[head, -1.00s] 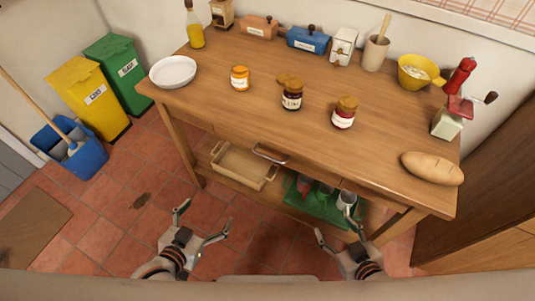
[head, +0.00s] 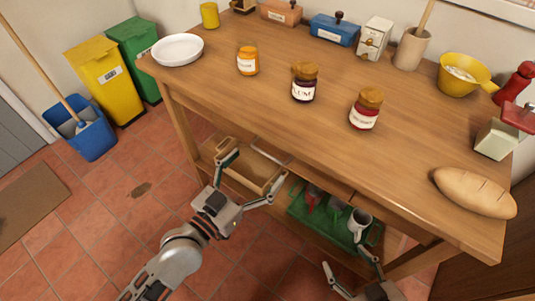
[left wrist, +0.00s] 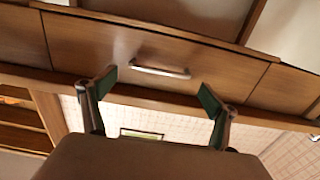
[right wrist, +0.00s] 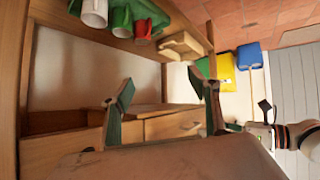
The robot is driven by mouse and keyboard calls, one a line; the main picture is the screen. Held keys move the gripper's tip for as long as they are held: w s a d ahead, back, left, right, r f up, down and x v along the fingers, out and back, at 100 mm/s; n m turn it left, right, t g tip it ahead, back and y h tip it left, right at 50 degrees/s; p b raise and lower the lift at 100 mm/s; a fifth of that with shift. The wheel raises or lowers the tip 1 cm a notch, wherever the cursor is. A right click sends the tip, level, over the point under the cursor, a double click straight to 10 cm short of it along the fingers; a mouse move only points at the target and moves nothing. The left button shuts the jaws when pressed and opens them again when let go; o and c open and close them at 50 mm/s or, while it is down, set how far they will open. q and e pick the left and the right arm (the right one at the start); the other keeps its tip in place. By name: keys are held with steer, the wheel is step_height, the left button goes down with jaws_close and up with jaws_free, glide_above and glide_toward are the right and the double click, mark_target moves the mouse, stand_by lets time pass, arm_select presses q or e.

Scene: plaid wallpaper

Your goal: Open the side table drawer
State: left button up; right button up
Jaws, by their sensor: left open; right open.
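The wooden side table (head: 215,90) fills the middle of the head view. Its drawer front (left wrist: 105,45) looks flush with the frame beside it in the left wrist view. The drawer's metal bar handle (left wrist: 160,71) lies ahead, between the fingers and apart from them; it also shows partly in the head view (head: 272,152). My left gripper (head: 254,169) is open and empty in front of the drawer. My right gripper (head: 347,261) is open and empty, low by the table's right front. The right wrist view shows the drawer front (right wrist: 175,125) past its fingers.
Several jars, a plate (head: 178,50) and a bread loaf (head: 475,192) stand on the tabletop. Bins (head: 100,85) stand at the left. Floor in front is clear.

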mark_target(267, 155)
arm_select(q)
steer(key=shift+b+x, duration=0.35)
steer(key=shift+x, duration=2.35)
steer(key=c, duration=1.3)
steer(key=shift+s+a, duration=0.1)
steer(key=shift+s, duration=0.05)
